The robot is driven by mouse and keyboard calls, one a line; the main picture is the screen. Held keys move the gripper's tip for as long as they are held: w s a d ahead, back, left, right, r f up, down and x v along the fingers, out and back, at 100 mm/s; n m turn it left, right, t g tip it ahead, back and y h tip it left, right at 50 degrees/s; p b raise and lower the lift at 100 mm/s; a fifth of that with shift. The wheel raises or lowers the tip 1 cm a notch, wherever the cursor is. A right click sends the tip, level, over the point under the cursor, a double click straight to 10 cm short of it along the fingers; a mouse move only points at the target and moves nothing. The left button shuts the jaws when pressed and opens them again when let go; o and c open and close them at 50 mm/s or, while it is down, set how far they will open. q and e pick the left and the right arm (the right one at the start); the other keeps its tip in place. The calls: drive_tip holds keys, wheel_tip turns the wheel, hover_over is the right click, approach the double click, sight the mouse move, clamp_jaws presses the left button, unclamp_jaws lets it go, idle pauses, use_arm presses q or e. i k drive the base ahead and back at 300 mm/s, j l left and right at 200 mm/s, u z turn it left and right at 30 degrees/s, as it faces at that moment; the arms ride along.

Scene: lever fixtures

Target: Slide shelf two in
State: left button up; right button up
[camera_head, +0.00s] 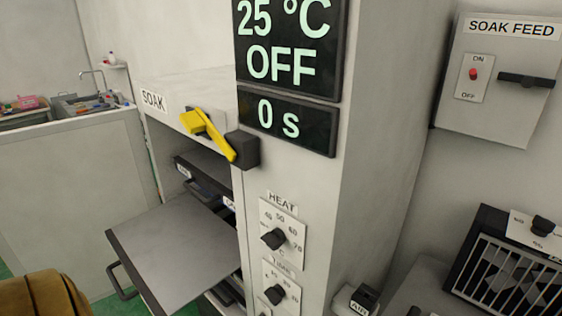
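A grey flat shelf (178,252) sticks out of the SOAK cabinet (295,180) toward the left and front. Its dark bar handle (117,280) is on its outer left edge. No number can be read on it, so I cannot tell from a label which shelf it is. Above it, another dark shelf (205,188) with small labels sits inside the opening. More dark shelf edges show below, partly hidden by the pulled-out shelf. The yellow lever (210,130) sits at the top of the opening, tilted down to the right against a dark block. Neither of my grippers is in view.
The cabinet front has a display reading 25 °C, OFF and 0 s (287,70), a HEAT dial (276,238) and a TIME dial (274,293). A brown rounded object (40,296) is at bottom left. A SOAK FEED box (500,75) hangs at right. A sink (85,104) stands far left.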

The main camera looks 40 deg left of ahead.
sight(173, 253)
drive_tip(key=u, duration=2.5)
